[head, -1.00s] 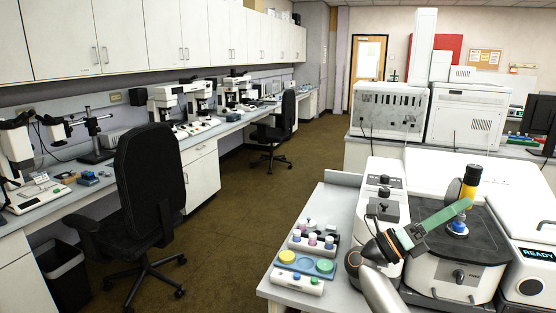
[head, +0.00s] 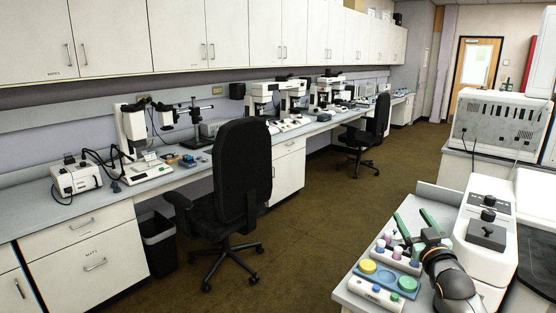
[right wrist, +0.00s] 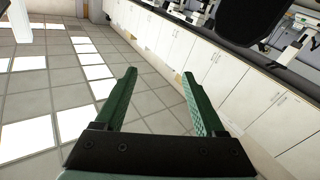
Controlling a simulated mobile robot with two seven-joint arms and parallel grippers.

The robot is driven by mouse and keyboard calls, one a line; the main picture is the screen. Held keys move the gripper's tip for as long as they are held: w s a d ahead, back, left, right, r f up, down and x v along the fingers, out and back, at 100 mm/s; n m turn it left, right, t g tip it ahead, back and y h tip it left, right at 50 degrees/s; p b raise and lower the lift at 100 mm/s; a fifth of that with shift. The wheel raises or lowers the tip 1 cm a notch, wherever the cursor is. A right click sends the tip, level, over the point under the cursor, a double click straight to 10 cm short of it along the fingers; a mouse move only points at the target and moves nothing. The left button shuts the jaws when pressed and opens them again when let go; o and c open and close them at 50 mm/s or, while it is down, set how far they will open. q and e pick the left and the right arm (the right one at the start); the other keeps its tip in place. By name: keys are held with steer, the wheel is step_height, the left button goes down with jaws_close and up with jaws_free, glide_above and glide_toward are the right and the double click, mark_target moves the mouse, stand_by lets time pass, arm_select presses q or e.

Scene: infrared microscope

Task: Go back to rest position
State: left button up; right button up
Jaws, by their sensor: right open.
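My right gripper (head: 416,228) is at the lower right in the head view, above the near end of the grey bench. Its two green fingers are spread apart. In the right wrist view the gripper (right wrist: 160,100) is open with nothing between the fingers. Beyond them that view shows floor tiles and white cabinets. My left gripper is not in view.
Black chairs (head: 243,165) stand by the left counter. Open brown floor (head: 310,225) lies between.

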steer(key=s+a+f+g, duration=0.25)
steer(key=s+f, duration=0.25)
steer(key=f, duration=0.3)
steer(key=s+a+f+n+g+y, duration=0.1)
steer(key=s+a+f, duration=0.25)
steer(key=f, duration=0.45)
steer(key=s+a+f+g, duration=0.2)
steer(key=s+f, duration=0.3)
steer(key=f, duration=0.3)
steer(key=s+a+f+g, duration=0.1)
steer(key=s+a+f, duration=0.2)
steer(key=s, duration=0.6)
steer(key=s+a+f+g+y, duration=0.1)
steer(key=s+a+f+g, duration=0.1)
steer(key=s+f, duration=0.3)
steer(key=s+a+f+g+y, duration=0.1)
steer(key=s+a+f, duration=0.2)
steer(key=s, duration=1)
steer(key=shift+s+a+f+m, duration=0.35)
steer(key=shift+a+f+m, duration=0.05)
steer(key=shift+a, duration=0.25)
steer(key=shift+c, duration=0.4)
